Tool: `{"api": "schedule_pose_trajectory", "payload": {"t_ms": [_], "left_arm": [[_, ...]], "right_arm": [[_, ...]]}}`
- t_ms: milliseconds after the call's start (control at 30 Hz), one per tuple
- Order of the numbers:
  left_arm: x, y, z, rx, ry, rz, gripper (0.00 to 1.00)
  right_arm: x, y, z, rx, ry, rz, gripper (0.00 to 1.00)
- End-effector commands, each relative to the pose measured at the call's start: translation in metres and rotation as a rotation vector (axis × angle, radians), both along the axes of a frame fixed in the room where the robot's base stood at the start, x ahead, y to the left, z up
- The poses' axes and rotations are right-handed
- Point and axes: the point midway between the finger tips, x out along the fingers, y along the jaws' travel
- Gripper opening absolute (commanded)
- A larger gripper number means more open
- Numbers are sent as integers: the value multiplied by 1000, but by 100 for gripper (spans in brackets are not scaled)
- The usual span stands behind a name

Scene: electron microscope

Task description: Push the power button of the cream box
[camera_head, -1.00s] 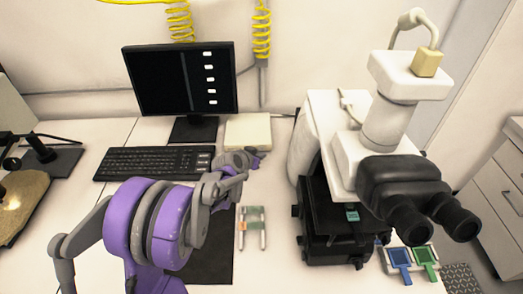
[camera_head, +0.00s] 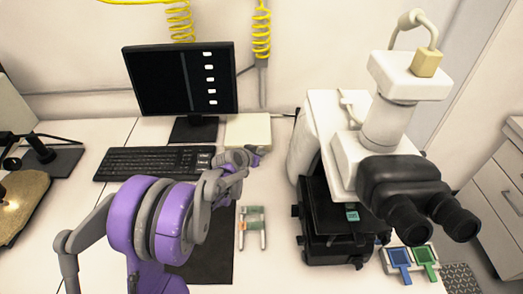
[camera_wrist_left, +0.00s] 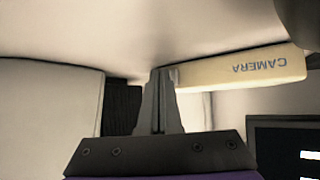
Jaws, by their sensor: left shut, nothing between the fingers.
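The cream box (camera_head: 248,128) lies flat on the table, right of the monitor's foot, in the head view. In the left wrist view the cream box (camera_wrist_left: 245,72) appears upside down, with "CAMERA" lettered on its front face. My left gripper (camera_wrist_left: 160,72) is shut and empty. Its fingertips overlap the end of that face in the wrist view; I cannot tell whether they touch it. In the head view my left gripper (camera_head: 258,152) is just in front of the box. I cannot make out the power button. My right gripper is not in view.
A monitor (camera_head: 180,80) and a black keyboard (camera_head: 150,163) stand left of the box. A microscope (camera_head: 385,150) stands close on the right. A small rack with slides (camera_head: 252,226) lies on the table in front, beside a dark mat (camera_head: 222,260).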

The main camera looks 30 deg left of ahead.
Motion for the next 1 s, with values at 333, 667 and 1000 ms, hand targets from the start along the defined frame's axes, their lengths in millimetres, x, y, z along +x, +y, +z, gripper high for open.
{"api": "schedule_pose_trajectory", "payload": {"t_ms": [333, 667, 1000], "left_arm": [[3, 2, 0, 0, 0, 0, 0], [6, 3, 0, 0, 0, 0, 0], [-4, -3, 0, 0, 0, 0, 0]], "right_arm": [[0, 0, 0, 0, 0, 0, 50], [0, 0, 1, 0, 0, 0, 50], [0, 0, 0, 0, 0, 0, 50]]}}
